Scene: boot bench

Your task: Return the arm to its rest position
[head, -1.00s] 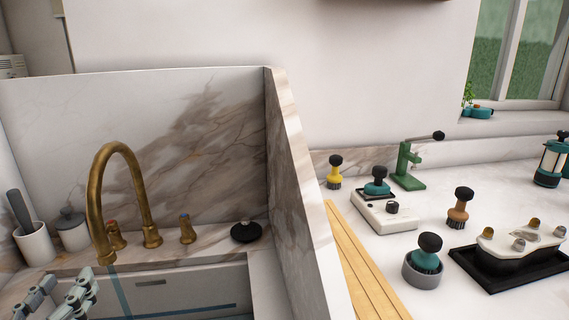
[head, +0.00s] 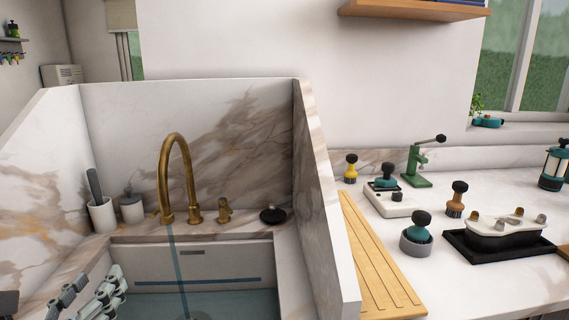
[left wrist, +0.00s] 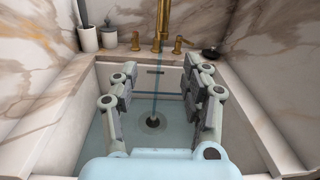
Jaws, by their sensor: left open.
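My left gripper (head: 92,296) is at the lower left of the head view, over the near left side of the sink. In the left wrist view my left gripper (left wrist: 158,98) is open. Its two fingers stand apart with nothing between them. The sink basin (left wrist: 80,150) below holds bluish water, and a dark drain (left wrist: 153,121) shows between the fingers. My right gripper is not in view.
A brass faucet (head: 175,180) runs a stream into the sink. Marble walls (head: 325,200) enclose it. On the right counter are a wooden board (head: 375,260), several brushes, a green press (head: 416,165) and a black tray (head: 470,252).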

